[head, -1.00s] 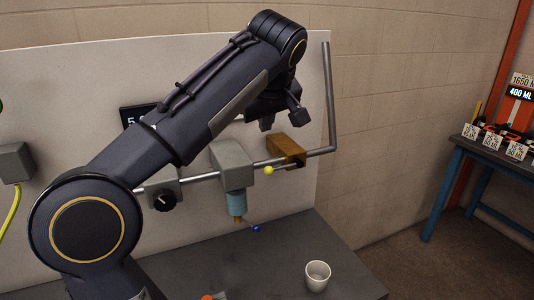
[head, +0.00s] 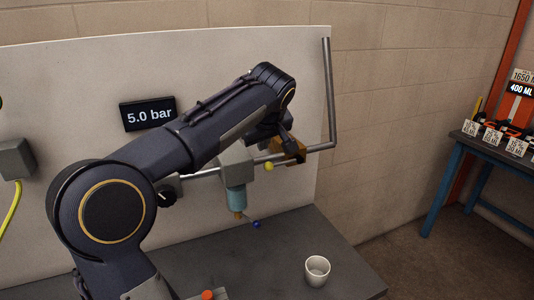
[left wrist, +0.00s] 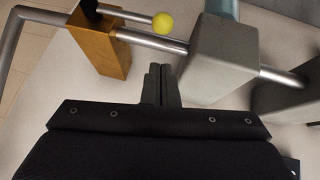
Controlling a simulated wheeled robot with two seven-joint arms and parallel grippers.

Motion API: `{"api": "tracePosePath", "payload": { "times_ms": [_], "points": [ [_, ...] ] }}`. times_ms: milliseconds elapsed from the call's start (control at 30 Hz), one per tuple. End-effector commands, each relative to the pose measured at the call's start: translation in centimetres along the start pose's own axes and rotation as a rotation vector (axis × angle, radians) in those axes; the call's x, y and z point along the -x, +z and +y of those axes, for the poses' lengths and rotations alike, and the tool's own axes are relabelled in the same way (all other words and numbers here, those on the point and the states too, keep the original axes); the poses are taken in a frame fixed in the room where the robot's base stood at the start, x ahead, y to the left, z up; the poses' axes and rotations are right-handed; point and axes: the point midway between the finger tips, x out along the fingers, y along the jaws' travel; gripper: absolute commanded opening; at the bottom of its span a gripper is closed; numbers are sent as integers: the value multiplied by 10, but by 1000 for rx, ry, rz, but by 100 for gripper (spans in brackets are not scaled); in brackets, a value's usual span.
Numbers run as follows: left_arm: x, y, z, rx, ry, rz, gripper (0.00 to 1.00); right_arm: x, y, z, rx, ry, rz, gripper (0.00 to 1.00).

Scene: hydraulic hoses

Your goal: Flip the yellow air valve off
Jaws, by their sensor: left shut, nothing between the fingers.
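The air valve is a brass-coloured block (head: 299,158) on the grey pipe, partly hidden behind my left gripper in the head view. Its lever ends in a yellow ball (head: 269,166) on the left side of the block. My left gripper (head: 291,148) is at the valve in the head view. Its fingers (left wrist: 157,72) are shut and empty, below the ball in the wrist picture, with a visible gap. My right gripper is out of view.
A grey block (head: 235,160) with a blue cylinder (head: 236,197) hangs on the pipe left of the valve. A blue-tipped lever (head: 257,224) sticks out below. A display (head: 148,115) reads 5.0 bar. A white cup (head: 317,271) stands on the grey bench (head: 275,250).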

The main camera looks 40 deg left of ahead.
Motion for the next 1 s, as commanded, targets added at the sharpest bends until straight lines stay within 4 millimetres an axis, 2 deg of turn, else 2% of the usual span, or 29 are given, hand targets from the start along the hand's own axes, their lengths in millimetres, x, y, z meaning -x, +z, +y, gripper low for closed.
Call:
{"api": "tracePosePath", "payload": {
  "times_ms": [100,267,733,1000],
  "points": [
    [-11,14,0,-5,1,-3,0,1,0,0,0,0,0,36],
    [-19,23,1,-4,2,-2,0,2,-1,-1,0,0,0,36],
    [-22,25,0,-1,6,-1,0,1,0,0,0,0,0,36],
    [-28,29,-4,26,44,0,0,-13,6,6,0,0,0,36]
  ]
}}
